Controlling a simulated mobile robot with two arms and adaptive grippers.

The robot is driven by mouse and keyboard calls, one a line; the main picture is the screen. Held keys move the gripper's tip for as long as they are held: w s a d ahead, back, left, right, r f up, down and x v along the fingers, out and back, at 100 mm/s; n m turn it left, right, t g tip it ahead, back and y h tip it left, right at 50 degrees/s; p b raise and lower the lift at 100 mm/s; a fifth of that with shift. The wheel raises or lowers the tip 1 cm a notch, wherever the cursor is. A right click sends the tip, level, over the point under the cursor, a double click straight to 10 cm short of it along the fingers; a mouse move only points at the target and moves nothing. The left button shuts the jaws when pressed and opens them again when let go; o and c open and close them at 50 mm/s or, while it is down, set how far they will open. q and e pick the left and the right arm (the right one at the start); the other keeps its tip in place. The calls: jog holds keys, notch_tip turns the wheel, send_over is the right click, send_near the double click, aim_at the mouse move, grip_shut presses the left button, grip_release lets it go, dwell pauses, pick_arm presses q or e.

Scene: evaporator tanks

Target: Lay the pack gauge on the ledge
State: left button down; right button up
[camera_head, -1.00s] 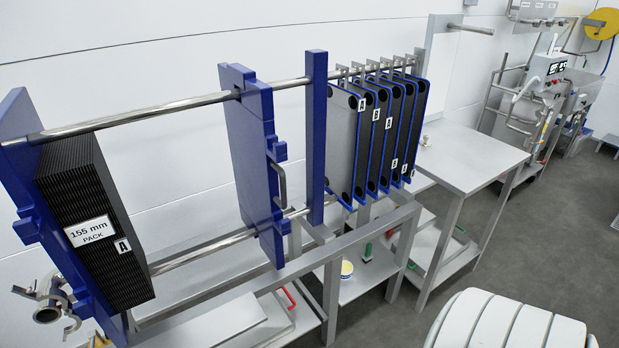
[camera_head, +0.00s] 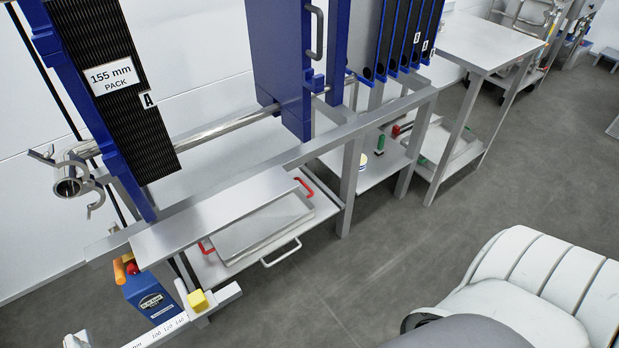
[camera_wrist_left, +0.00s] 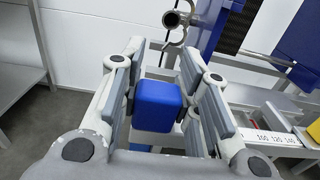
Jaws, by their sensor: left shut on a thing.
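The pack gauge (camera_head: 163,334) is a pale bar with a printed scale and a yellow block (camera_head: 198,300), at the lower left of the head view. Its scale also shows in the left wrist view (camera_wrist_left: 268,137). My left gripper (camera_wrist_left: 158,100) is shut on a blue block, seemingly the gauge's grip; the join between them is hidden. The ledge (camera_head: 210,217) is a flat grey metal strip in front of the plate frame. The gauge is nearer to me than the ledge in the picture; I cannot tell the height gap. My right gripper is not in view.
The black plate pack (camera_head: 127,85), labelled 155 mm, hangs above the ledge's left end. A pipe fitting (camera_head: 68,187) juts out at left. A tray (camera_head: 262,228) with red handles lies on the lower shelf. The ledge top looks clear.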

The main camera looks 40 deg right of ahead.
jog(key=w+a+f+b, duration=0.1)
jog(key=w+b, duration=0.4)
jog(key=b, duration=0.5)
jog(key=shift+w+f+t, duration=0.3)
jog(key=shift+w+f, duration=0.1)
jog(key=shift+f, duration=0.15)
